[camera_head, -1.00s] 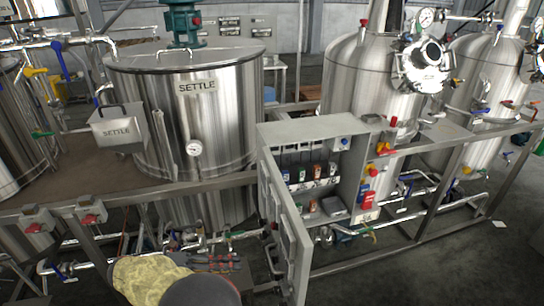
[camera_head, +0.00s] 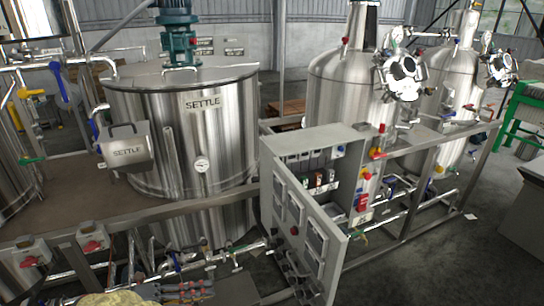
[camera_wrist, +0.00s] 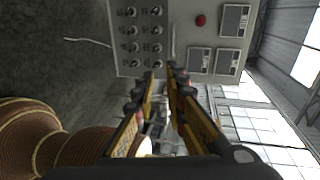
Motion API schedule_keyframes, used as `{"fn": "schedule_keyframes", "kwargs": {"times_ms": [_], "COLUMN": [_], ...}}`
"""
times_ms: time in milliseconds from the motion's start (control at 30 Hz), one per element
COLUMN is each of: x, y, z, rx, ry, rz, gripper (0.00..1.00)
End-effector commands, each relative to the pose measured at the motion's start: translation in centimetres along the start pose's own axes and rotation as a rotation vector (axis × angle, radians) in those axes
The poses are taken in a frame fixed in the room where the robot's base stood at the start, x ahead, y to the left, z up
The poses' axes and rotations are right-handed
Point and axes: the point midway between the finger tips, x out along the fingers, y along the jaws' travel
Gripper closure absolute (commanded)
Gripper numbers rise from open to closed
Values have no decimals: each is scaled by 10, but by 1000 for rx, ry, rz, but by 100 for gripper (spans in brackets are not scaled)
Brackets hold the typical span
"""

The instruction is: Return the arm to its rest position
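My gripper (camera_wrist: 162,76) shows in the wrist view as two yellow and black fingers with an empty gap between them. It is open and points toward a grey panel (camera_wrist: 182,40) with knobs, a red button and square meters. I cannot tell the distance to it, but no contact shows.
A steel tank marked SETTLE (camera_head: 215,135) stands left of the cabinet. Two more tanks (camera_head: 335,85) stand at the right behind pipes and a frame. A green structure (camera_head: 527,113) is at the far right. Dark floor (camera_head: 440,260) is open at the lower right.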

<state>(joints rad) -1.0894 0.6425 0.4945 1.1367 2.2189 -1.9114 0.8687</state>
Motion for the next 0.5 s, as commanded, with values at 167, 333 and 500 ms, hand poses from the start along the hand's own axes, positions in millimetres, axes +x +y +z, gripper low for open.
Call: {"fn": "schedule_keyframes", "kwargs": {"times_ms": [167, 333, 500], "x": [-1, -4, -10], "y": [17, 32, 52], "z": [18, 46, 82], "rx": [-45, -87, -160], "ry": [-70, -183, -349], "rz": [58, 103, 132], "gripper": [87, 87, 87]}}
